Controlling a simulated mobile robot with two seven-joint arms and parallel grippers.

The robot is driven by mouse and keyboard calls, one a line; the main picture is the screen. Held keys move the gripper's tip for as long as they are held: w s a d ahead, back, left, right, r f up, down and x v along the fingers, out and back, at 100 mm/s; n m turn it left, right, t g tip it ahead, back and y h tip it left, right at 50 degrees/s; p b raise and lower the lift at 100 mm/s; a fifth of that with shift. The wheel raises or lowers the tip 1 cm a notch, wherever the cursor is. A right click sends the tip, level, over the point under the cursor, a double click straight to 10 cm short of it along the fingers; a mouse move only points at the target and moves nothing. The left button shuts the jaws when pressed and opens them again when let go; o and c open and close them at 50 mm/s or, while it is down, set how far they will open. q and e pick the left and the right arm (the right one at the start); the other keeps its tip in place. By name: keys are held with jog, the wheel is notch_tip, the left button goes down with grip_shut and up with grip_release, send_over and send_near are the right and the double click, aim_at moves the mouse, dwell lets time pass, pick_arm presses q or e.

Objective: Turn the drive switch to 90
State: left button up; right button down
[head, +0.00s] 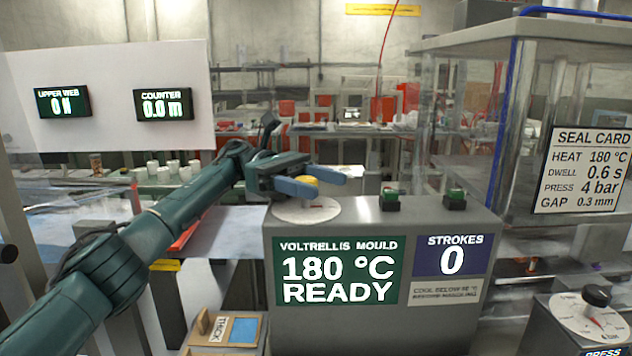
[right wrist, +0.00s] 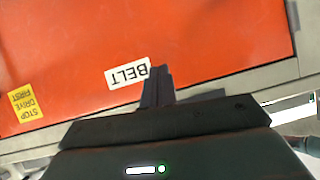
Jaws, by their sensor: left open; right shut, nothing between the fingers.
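A round white dial (head: 306,210) with a yellow knob (head: 307,181) sits on top of the grey mould console. No name or angle is readable on it, so I cannot tell whether it is the drive switch. My left gripper (head: 320,183) is at the knob, its blue fingers open, one on the near side and one on the far side. I cannot tell whether they touch it. The gripper hides part of the dial. My right gripper (right wrist: 158,85) is shut and empty, in front of an orange panel (right wrist: 200,35) labelled BELT.
The console front (head: 375,325) reads 180 °C READY and STROKES 0. Another dial with a black knob (head: 597,296) is at lower right. A yellow sticker (right wrist: 26,103) on the orange panel reads STOP DRIVE FIRST.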

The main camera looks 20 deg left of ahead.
pick_arm(q)
jog(key=shift+r, duration=0.1)
notch_tip(320, 180, up, 10)
dwell(0.4)
